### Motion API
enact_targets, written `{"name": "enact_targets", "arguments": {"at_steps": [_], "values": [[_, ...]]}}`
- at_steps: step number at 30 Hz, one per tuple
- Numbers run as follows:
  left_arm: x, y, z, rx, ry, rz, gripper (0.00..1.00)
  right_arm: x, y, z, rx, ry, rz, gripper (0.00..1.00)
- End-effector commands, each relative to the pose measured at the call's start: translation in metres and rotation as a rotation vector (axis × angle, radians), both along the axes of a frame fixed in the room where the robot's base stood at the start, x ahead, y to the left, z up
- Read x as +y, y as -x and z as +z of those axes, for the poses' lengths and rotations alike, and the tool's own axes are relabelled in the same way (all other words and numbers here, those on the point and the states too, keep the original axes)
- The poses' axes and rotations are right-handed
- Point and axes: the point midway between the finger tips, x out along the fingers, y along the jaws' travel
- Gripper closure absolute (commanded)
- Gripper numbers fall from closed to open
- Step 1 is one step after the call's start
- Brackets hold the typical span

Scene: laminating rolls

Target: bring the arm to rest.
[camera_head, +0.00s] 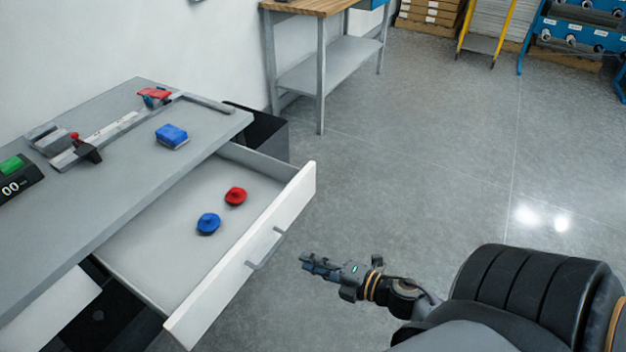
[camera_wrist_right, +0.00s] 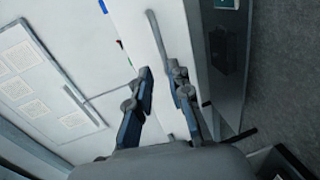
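My right gripper (camera_head: 318,265) is in front of the open drawer, to the right of its handle, and holds nothing that I can see. In the right wrist view its two fingers (camera_wrist_right: 165,82) are spread apart with a gap between them. The drawer (camera_head: 245,262) is pulled out from under the grey worktop (camera_head: 150,185). Its handle (camera_head: 266,250) is on the white front, and my right gripper is apart from it. A red round piece (camera_head: 236,196) and a blue round piece (camera_head: 208,223) lie in the drawer. My left gripper is not in view.
On the worktop are a blue block (camera_head: 172,136), a red item (camera_head: 155,95), and a black device with a green top (camera_head: 18,178). A wooden-topped bench (camera_head: 310,7) stands at the back. A blue rack (camera_head: 575,35) is at the far right. The floor to the right is open.

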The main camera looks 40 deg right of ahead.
Motion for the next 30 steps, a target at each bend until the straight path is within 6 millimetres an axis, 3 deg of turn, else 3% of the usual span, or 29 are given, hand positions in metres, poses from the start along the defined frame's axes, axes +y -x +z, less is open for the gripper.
{"name": "enact_targets", "arguments": {"at_steps": [16, 19, 23, 26, 30], "values": [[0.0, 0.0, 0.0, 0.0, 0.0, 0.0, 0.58, 0.0, 0.001, 0.0, 0.002, -0.001, -0.001, 0.81], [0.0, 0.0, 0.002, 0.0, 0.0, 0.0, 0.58, -0.005, 0.001, -0.012, 0.031, -0.031, -0.035, 0.81], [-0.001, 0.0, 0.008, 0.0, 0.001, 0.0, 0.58, -0.021, 0.008, -0.064, 0.161, -0.162, -0.173, 0.81], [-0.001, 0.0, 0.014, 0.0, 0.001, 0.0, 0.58, -0.032, 0.027, -0.129, 0.324, -0.311, -0.343, 0.81], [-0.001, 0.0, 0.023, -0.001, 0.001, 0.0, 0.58, -0.03, 0.078, -0.223, 0.574, -0.512, -0.602, 0.81]]}}
